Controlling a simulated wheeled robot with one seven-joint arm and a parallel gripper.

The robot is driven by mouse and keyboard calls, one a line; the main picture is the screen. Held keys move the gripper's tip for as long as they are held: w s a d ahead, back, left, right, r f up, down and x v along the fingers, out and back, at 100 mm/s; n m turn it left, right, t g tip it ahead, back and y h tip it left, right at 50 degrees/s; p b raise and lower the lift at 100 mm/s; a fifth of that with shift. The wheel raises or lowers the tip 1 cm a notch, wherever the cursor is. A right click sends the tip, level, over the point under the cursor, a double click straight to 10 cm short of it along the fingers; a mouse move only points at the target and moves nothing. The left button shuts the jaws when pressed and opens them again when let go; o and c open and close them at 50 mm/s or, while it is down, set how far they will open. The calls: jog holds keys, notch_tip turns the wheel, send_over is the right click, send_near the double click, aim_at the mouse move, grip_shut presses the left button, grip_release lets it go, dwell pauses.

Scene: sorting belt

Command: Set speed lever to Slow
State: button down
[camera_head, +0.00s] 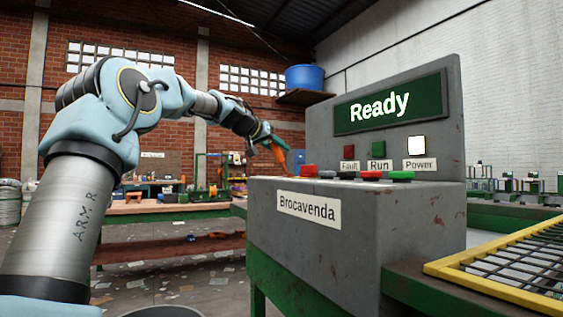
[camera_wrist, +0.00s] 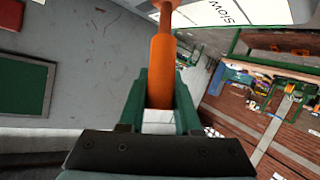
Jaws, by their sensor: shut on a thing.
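The speed lever has an orange handle (camera_head: 279,157), seen at the left end of the grey control console (camera_head: 350,228). In the wrist view the orange handle (camera_wrist: 160,62) runs upright between the green fingers of my gripper (camera_wrist: 160,88). My gripper (camera_head: 270,141) is shut on the handle. A white plate (camera_wrist: 232,14) with the word "Slow" shows just right of the lever's far end. The lever's base is cut off at the top of the wrist view, and I cannot tell which setting it stands at.
A red button (camera_head: 308,171) sits close to the lever, with more buttons along the console top. The console screen (camera_head: 390,104) reads "Ready", and the white Power lamp (camera_head: 417,145) looks lit. A yellow-framed mesh guard (camera_head: 500,265) stands at the right.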

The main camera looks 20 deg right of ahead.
jog(key=shift+a+f+b, duration=0.1)
jog(key=shift+a+b, duration=0.1)
jog(key=shift+b, duration=0.3)
jog(key=c, duration=0.6)
grip_release()
jog(key=b+v, duration=0.3)
jog(key=v, duration=0.7)
jog(key=shift+s+a, duration=0.2)
jog(key=shift+a, duration=0.2)
